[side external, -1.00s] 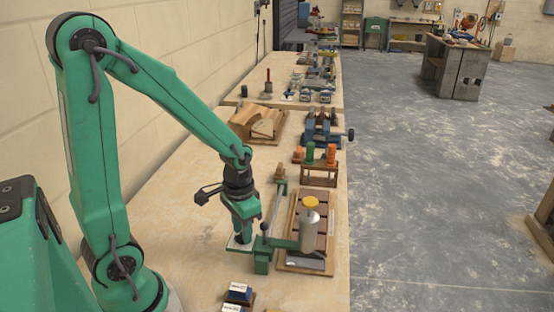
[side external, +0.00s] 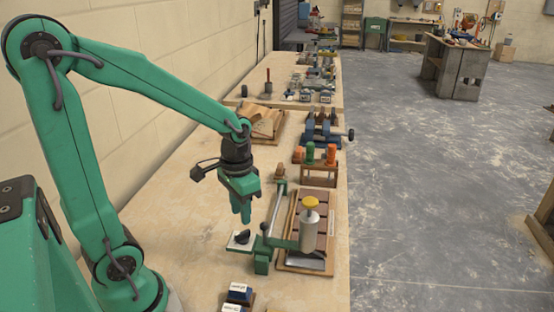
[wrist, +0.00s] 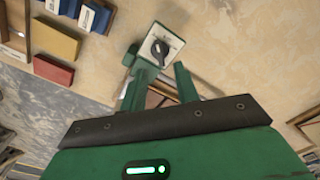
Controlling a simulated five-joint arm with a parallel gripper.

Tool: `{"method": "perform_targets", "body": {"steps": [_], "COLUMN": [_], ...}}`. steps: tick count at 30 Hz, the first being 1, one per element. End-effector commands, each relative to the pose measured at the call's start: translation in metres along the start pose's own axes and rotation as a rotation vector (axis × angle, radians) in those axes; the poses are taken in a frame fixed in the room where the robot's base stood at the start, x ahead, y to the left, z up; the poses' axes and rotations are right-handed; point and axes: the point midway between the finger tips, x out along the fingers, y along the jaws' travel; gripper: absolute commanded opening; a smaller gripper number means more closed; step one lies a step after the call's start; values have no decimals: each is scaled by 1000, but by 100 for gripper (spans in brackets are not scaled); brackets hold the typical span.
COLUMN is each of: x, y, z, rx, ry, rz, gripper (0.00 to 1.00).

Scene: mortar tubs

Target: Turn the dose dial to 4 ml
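The dose dial is a black knob (side external: 242,237) on a square white plate (side external: 233,247), beside the green post of a dosing fixture (side external: 262,258). In the wrist view the knob (wrist: 160,49) sits on its pale plate (wrist: 173,36), just beyond my fingertips. The marks on the plate are too small to read, so the setting cannot be told. My gripper (side external: 242,219) points down above the knob, apart from it. In the wrist view my gripper's fingers (wrist: 165,68) stand apart with nothing between them, so it is open and empty.
A grey cylinder with a yellow cap (side external: 310,230) stands right of the dial, over a wooden tray (side external: 328,262). A rack with orange and green handles (side external: 319,172) is behind. Small blue-and-white blocks (side external: 239,293) lie in front. The bench to the left is clear.

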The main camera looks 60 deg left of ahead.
Motion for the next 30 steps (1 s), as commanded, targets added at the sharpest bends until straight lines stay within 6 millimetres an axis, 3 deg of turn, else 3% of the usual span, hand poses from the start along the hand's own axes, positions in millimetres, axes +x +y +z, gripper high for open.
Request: {"method": "perform_targets", "body": {"steps": [6,23,30], "x": [-16,-22,-43], "y": [0,2,10], "z": [0,1,7], "rx": [0,1,4], "ry": [1,17,103], "rz": [0,-2,-11], "gripper": [31,31,31]}}
